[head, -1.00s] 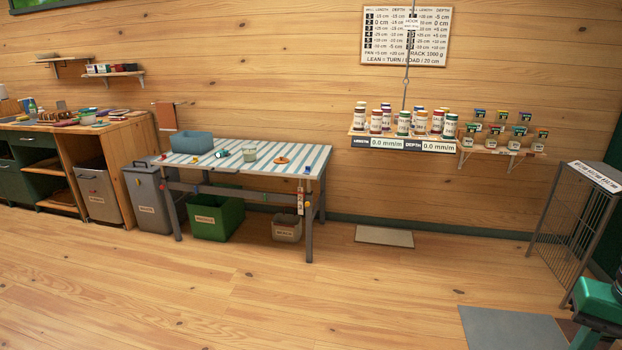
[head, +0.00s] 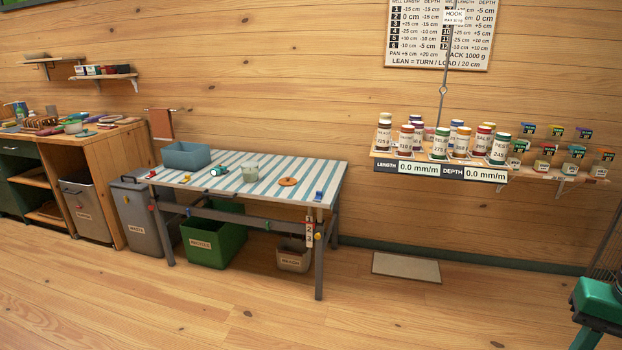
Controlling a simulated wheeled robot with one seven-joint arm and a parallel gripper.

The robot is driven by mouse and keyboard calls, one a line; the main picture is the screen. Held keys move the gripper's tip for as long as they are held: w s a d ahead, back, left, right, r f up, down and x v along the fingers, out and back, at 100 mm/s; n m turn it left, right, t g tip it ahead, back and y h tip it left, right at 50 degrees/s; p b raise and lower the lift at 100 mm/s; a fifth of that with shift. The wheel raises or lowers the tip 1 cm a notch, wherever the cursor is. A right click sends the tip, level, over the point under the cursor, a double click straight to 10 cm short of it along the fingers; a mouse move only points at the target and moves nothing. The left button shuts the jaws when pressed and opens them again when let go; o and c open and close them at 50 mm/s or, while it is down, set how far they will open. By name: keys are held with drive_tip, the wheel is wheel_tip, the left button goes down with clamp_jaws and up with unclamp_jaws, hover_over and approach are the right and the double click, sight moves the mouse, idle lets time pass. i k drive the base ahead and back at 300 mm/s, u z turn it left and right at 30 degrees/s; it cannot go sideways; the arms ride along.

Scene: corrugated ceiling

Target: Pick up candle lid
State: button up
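A small flat round orange-brown disc, which looks like the candle lid (head: 288,182), lies on the striped table (head: 262,195), right of its middle. A pale glass jar, which looks like the candle (head: 250,173), stands upright to the left of the disc, apart from it. My gripper is not in view. Only a green and dark part of my own body shows at the lower right edge, far from the table.
On the table are a blue bin (head: 183,157), a small teal cylinder (head: 219,170) and a blue clip (head: 319,195). A flat mat (head: 406,267) lies right of the table. The floor in front is clear.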

sight(286, 181)
drive_tip(key=u, duration=0.1)
drive_tip(key=i, duration=1.2)
drive_tip(key=u, duration=0.35)
drive_tip(key=i, duration=2.3)
drive_tip(key=u, duration=0.25)
